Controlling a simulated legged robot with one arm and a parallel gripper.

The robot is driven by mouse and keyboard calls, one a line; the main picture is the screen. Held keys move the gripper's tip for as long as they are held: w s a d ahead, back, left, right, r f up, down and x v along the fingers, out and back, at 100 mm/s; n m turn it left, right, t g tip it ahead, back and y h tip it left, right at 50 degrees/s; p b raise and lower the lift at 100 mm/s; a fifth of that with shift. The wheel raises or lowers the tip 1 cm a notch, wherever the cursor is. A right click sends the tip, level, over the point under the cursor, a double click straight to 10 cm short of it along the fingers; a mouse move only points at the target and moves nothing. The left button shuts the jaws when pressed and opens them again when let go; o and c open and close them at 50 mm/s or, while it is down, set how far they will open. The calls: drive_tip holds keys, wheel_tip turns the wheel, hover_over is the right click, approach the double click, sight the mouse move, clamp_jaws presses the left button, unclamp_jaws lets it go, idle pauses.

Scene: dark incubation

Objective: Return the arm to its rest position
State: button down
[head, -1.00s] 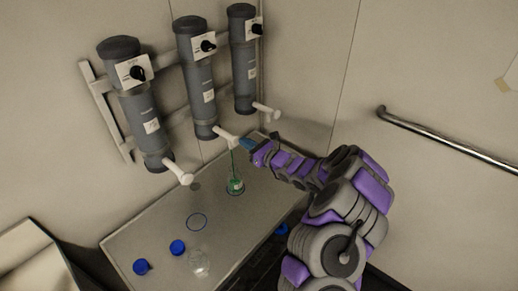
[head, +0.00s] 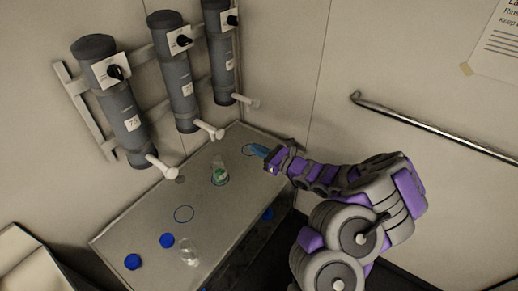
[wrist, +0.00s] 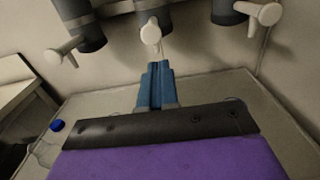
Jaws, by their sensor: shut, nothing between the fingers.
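My arm, purple and grey, reaches in from the right in the head view. My gripper (head: 260,151) has blue fingers and is shut and empty, above the far right part of the bench. It also shows in the wrist view (wrist: 158,72), with the fingers together and pointing toward the middle white spout. A clear flask with green in it (head: 219,172) stands on the bench to the left of my gripper, apart from it, inside a blue ring mark.
Three grey cylinders (head: 177,85) with black knobs and white spouts hang on the wall above the bench (head: 140,221). A clear flask (head: 188,252) and blue caps (head: 132,262) are at its near end. A metal rail (head: 430,125) runs along the right wall.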

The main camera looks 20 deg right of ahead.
drive_tip(key=shift+s+d, duration=0.1)
drive_tip(key=shift+d, duration=0.25)
drive_tip(key=s+a+r+n+g+y, duration=0.3)
drive_tip(key=s+a+r+n+g, duration=0.1)
drive_tip(key=a+r+n, duration=0.3)
drive_tip(key=s+a+r+n+g+y, duration=0.35)
drive_tip(key=a+r, duration=0.25)
drive_tip(key=a, duration=0.4)
drive_tip(key=s+a+r+n+g+h, duration=0.1)
drive_tip(key=s+a+r+n+g, duration=0.1)
drive_tip(key=s+a+n+g, duration=0.4)
drive_tip(key=s+a+r+n+g+h, duration=0.1)
drive_tip(key=s+a+r+n+h, duration=0.1)
drive_tip(key=s+n, duration=0.35)
drive_tip(key=s+d+f+n+g+h, duration=0.1)
drive_tip(key=s+d+f+n+h, duration=0.15)
drive_tip(key=s, duration=0.55)
drive_tip(key=s+d+f+n+g+h, duration=0.15)
drive_tip(key=s+h, duration=0.25)
drive_tip(key=s, duration=0.5)
drive_tip(key=s+d+n+h, duration=0.2)
drive_tip(key=s+d+h, duration=0.5)
drive_tip(key=d, duration=0.6)
drive_tip(key=shift+s+f+n+t+h, duration=0.15)
drive_tip(key=shift+s+n+t+h, duration=0.2)
drive_tip(key=shift+s, duration=0.65)
